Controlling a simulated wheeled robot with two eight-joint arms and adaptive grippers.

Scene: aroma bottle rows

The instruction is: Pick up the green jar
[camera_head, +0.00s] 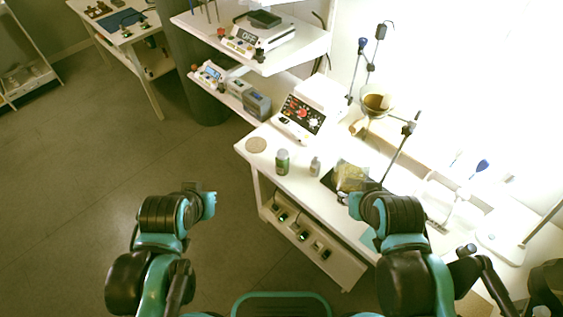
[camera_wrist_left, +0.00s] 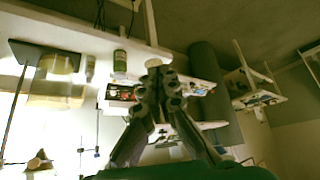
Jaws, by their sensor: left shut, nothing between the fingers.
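The green jar (camera_head: 282,162), with a white label band, stands upright near the front edge of the white table in the head view. It also shows in the left wrist view (camera_wrist_left: 120,62), left of the fingertips. My left gripper (camera_wrist_left: 157,68) is shut and empty, its fingertips together. In the head view only a small part of the left gripper (camera_head: 193,187) shows beyond the wrist, over the floor and clear of the table, apart from the jar. The end of my right arm is near the table's front edge; its fingers are hidden behind the wrist.
A small whitish bottle (camera_head: 315,167) stands right of the jar, and a round cork-coloured disc (camera_head: 256,145) lies left of it. A yellowish container (camera_head: 350,177) on a dark base, a red-knobbed device (camera_head: 303,114) and stands are farther along the table (camera_head: 310,189).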

